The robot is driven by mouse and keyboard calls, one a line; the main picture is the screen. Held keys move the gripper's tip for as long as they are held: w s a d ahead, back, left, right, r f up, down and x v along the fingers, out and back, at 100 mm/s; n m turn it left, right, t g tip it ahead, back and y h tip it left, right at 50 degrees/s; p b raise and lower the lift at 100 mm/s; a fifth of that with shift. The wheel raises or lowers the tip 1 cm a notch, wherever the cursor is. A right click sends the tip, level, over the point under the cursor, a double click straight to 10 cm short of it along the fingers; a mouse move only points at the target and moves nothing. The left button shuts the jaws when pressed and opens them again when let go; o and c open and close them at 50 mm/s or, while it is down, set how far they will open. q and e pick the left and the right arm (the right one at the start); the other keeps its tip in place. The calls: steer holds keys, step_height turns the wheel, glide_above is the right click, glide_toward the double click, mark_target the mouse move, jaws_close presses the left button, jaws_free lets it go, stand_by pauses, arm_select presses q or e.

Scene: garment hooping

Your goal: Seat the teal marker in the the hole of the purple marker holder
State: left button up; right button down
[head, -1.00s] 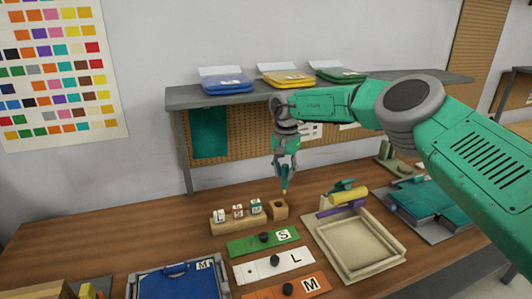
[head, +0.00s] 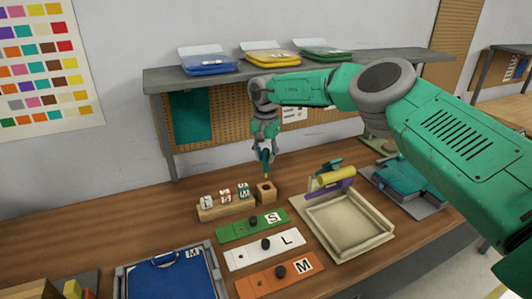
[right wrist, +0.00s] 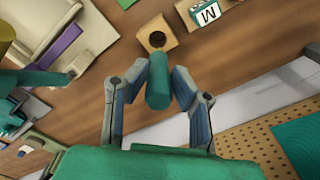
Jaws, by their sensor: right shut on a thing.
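A teal marker (head: 265,160) with a pale yellow tip is held tip down, nearly upright, in my right gripper (head: 265,152). The right wrist view shows the marker (right wrist: 158,92) between the two fingers of the right gripper (right wrist: 161,80). Below the tip stands a small wooden block (head: 266,193) with a dark round hole in its top. It also shows in the right wrist view (right wrist: 147,27). The tip is just above or at the hole; contact cannot be told. The block looks tan, not purple. My left gripper is not in view.
A wooden rack (head: 225,209) with several lettered cubes stands just left of the block. Green (head: 240,228), white (head: 250,254) and orange (head: 258,283) size strips lie in front. A beige tray (head: 345,228) with a purple bar (head: 328,190) is right. A shelf (head: 160,80) overhangs behind.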

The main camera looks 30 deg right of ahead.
mark_target(266, 173)
steer(key=shift+a+f+b, duration=0.1)
steer(key=shift+f+b, duration=0.4)
steer(key=shift+f, duration=0.45)
steer(key=shift+f+b, duration=0.55)
steer(key=shift+f, duration=0.3)
steer(key=shift+r, duration=0.15)
steer(key=shift+d, duration=0.2)
steer(key=shift+s+a, duration=0.1)
steer(key=shift+s, duration=0.1)
steer(key=shift+f+b, duration=1.75)
steer(key=shift+f, duration=1)
